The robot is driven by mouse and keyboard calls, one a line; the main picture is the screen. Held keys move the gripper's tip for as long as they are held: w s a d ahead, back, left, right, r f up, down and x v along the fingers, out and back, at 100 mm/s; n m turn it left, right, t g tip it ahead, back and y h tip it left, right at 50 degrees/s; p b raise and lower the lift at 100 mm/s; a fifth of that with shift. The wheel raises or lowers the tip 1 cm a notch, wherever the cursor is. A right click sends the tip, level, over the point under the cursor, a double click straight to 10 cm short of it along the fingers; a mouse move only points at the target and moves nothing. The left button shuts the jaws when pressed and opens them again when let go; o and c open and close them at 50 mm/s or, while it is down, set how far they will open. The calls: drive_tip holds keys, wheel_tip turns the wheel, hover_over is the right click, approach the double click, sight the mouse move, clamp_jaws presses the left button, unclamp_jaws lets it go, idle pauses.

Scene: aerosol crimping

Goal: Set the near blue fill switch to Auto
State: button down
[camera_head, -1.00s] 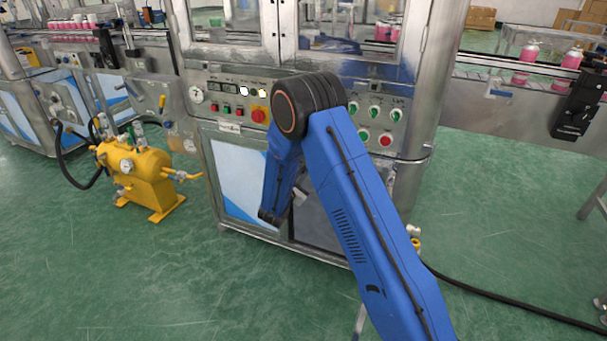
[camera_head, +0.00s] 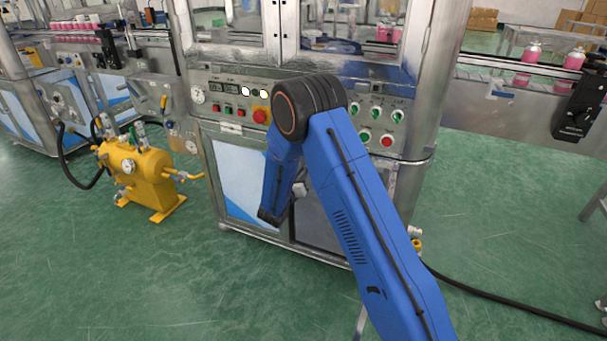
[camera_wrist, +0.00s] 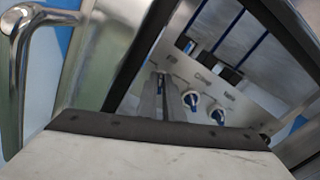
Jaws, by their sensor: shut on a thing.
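In the wrist view, a row of blue switches with pale surrounds sits on a light metal panel (camera_wrist: 238,98). Two switches show clear of my gripper: a middle switch (camera_wrist: 190,100) and a right-hand switch (camera_wrist: 217,115). My gripper (camera_wrist: 164,82) reaches up to the left end of the row, with its narrow grey fingers shut on a blue switch (camera_wrist: 160,83). The fingers cover most of that switch, and I cannot read its setting. In the head view, my blue arm hides the fingers and the blue switches.
The machine's front panel (camera_head: 226,110) has red buttons, lit round buttons and green switches. A yellow tank (camera_head: 135,172) stands on the floor to the left. A black cable (camera_head: 500,298) runs across the floor at right. A curved metal handle (camera_wrist: 22,50) is close in the wrist view.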

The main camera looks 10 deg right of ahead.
drive_tip(key=shift+a+f+n, duration=0.1)
drive_tip(key=shift+n, duration=2.1)
drive_tip(key=c, duration=1.9)
unclamp_jaws()
drive_tip(key=v, duration=1.7)
drive_tip(key=shift+a, duration=0.15)
drive_tip(key=shift+s+a, duration=0.1)
drive_tip(key=shift+s, duration=0.05)
